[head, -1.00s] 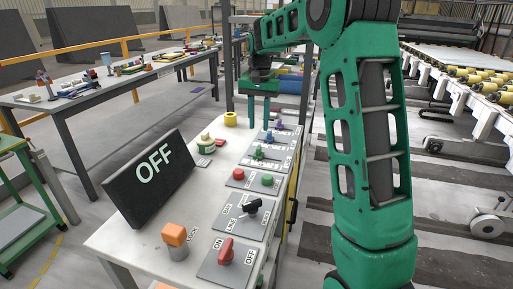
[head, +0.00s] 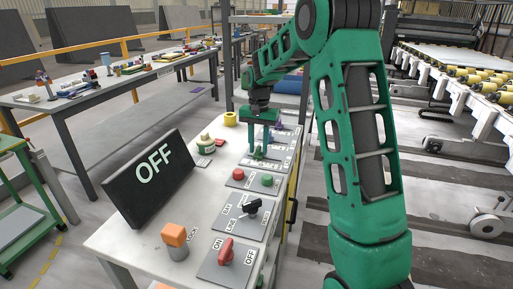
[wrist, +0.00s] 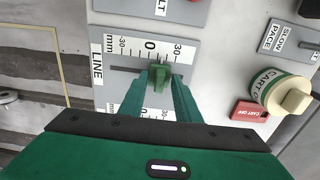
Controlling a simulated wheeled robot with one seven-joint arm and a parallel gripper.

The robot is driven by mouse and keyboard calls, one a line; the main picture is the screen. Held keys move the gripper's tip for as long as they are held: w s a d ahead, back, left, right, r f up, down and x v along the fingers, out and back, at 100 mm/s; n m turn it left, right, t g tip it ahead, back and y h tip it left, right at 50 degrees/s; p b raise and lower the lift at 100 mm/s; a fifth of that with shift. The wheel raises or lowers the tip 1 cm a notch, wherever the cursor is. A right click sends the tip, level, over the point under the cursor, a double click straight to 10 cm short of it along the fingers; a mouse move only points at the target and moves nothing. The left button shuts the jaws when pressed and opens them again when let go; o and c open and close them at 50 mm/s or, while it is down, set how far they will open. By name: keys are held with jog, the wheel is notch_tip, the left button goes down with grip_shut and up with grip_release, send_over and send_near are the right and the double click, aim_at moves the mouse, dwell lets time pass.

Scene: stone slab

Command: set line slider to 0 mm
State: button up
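The LINE slider has a green knob (wrist: 158,77) on a grey plate (wrist: 185,60) with a mm scale marked -30, 0 and 30. In the wrist view the knob appears near the 0 mark, slightly to its right; its exact reading is unclear. In the head view the green knob (head: 258,155) sits low between my fingers. My gripper (wrist: 159,85) points down at the slider with one finger on each side of the knob. The fingers stand apart; whether they touch the knob is hard to see. My gripper (head: 259,150) hides part of the plate in the head view.
A display (head: 150,178) reads OFF. A green-and-white CART knob (wrist: 285,95) stands right of the plate in the wrist view.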

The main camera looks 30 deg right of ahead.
aim_at(264, 158)
grip_shut()
jog(key=shift+s+d, duration=0.85)
grip_release()
notch_tip(264, 158, up, 11)
jog(key=shift+w, duration=0.15)
jog(key=shift+f, duration=0.1)
jog(key=s+f+n, duration=0.1)
jog(key=s+f, duration=0.2)
jog(key=s, duration=1.7)
jog(key=s+a+f+n, duration=0.1)
jog(key=s+f, duration=0.3)
jog(key=s, duration=1.6)
jog(key=shift+s+n, duration=0.2)
jog(key=shift+n, duration=0.1)
